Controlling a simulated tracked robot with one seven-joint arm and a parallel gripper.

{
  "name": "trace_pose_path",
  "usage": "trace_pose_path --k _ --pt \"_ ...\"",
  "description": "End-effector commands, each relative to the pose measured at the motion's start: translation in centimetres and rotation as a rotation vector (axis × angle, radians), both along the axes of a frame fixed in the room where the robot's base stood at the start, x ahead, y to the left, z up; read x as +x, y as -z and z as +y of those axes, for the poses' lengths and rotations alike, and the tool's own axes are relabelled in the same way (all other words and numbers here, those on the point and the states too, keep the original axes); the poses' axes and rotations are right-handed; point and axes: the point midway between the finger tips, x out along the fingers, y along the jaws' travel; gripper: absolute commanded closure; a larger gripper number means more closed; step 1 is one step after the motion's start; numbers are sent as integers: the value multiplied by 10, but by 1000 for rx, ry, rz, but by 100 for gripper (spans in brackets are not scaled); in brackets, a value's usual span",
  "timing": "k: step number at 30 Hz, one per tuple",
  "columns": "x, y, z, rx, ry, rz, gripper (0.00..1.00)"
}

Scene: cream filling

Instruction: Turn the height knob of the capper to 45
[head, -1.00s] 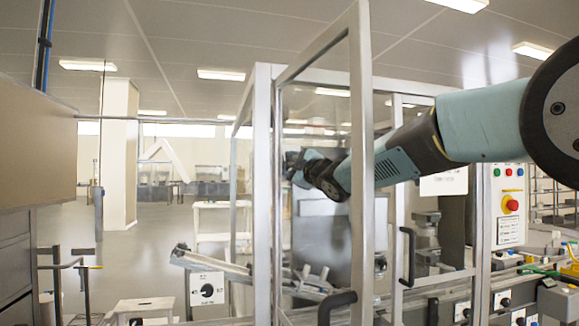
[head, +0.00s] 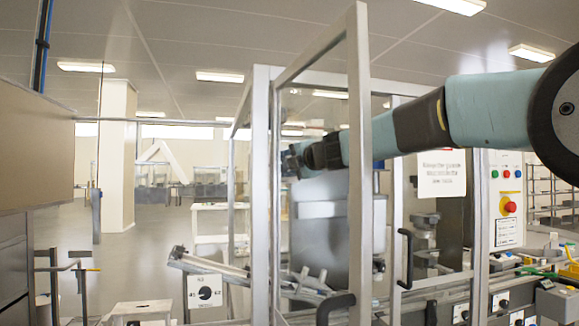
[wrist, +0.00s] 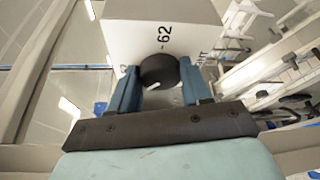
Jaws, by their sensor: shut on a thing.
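In the wrist view my gripper (wrist: 159,80) is shut on a round black knob (wrist: 157,68), one blue finger on each side. A white pointer mark shows on the knob's near edge, aimed back toward the gripper. The knob sits on a white panel (wrist: 120,38) printed with "62" beyond the knob and other labels partly hidden by the fingers. In the head view the end of my arm (head: 292,162) is behind the clear door, and its fingers and knob cannot be made out.
A control box (head: 507,215) with a red button is at right. Machinery and rails (wrist: 285,60) lie right of the panel in the wrist view.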

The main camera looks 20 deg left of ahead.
Motion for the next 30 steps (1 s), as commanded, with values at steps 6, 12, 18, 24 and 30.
trace_pose_path --k 6,12,18,24,30 --pt "-1 3 3 -138 -5 -77 82" --pt "-2 3 4 -261 -7 -151 82" --pt "-2 4 5 -381 -9 -222 82" --pt "-2 4 6 -486 -9 -285 82" --pt "-2 4 6 -563 -9 -329 82"
